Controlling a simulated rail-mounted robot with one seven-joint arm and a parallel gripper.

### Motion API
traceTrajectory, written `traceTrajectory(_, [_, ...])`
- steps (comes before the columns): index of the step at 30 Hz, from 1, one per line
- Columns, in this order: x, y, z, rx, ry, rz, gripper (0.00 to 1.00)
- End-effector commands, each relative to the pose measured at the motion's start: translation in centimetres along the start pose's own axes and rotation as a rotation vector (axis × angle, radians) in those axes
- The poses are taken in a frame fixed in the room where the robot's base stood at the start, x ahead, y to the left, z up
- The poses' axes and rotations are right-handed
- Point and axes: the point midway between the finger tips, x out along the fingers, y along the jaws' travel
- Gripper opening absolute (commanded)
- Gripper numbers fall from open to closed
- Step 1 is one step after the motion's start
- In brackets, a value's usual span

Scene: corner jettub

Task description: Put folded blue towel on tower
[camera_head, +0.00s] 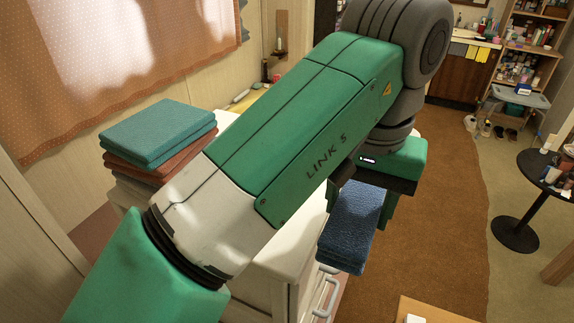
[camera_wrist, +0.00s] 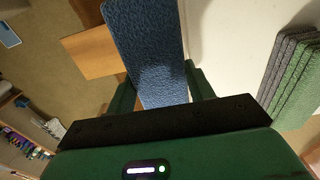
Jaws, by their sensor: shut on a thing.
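The folded blue towel (camera_head: 348,228) hangs beside the white cabinet in the head view, in front of its drawer side. My gripper (camera_head: 362,196) is shut on it, with one finger on each side. In the wrist view the blue towel (camera_wrist: 148,45) runs up from between the fingers of my gripper (camera_wrist: 163,88). The towel tower (camera_head: 158,138), teal towels over reddish-brown ones, stands on the cabinet at the left of the head view, apart from the held towel. My arm hides part of the cabinet between them. A folded stack also shows at the right of the wrist view (camera_wrist: 292,75).
The white cabinet (camera_head: 290,255) has handles on its side below the towel. A wooden surface (camera_head: 430,312) is at the bottom. A round dark table (camera_head: 545,170) stands at the right. Brown carpet (camera_head: 450,190) is open beyond my gripper. A curtained window is behind the tower.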

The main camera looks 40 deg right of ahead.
Motion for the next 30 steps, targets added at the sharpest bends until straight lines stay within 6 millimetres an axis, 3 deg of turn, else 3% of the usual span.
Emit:
traceTrajectory(7, [0.1,-6.0,-5.3,-0.008,-0.001,-0.003,0.28])
traceTrajectory(12, [0.7,-8.5,-7.7,-0.004,-0.001,-0.001,0.28])
traceTrajectory(20, [0.9,-9.8,-8.7,-0.003,0.0,-0.002,0.28])
traceTrajectory(25, [4.0,-9.7,-8.5,0.0,-0.001,-0.002,0.28])
traceTrajectory(30, [4.6,-9.6,-8.6,-0.001,0.001,-0.001,0.28])
